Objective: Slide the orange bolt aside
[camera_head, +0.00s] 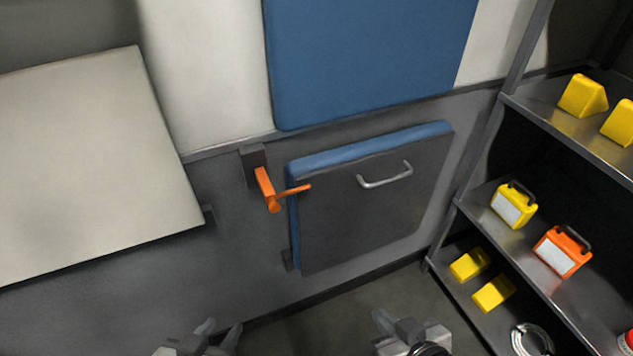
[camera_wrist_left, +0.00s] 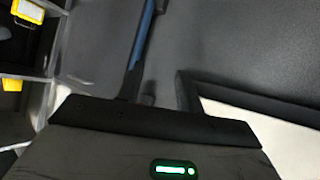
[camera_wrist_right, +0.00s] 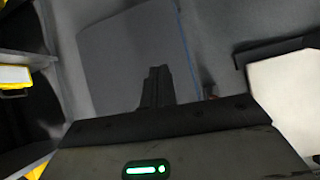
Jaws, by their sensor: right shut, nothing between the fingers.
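The orange bolt (camera_head: 268,190) is on the grey wall in the head view, below a dark bracket. Its orange arm reaches right across the left edge of a grey panel (camera_head: 352,225) with a blue cushion edge and a silver handle (camera_head: 386,176). My left gripper (camera_head: 220,328) is open and empty at the bottom of the head view, below and left of the bolt. My right gripper (camera_head: 383,320) is shut and empty, below the panel. Both grippers are apart from the bolt. The panel also shows in the right wrist view (camera_wrist_right: 125,65).
A pale tabletop (camera_head: 90,165) is on the left. A blue pad (camera_head: 370,60) is on the wall above the panel. A metal shelf (camera_head: 490,225) with yellow and orange boxes stands on the right. The space between my grippers and the panel looks clear.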

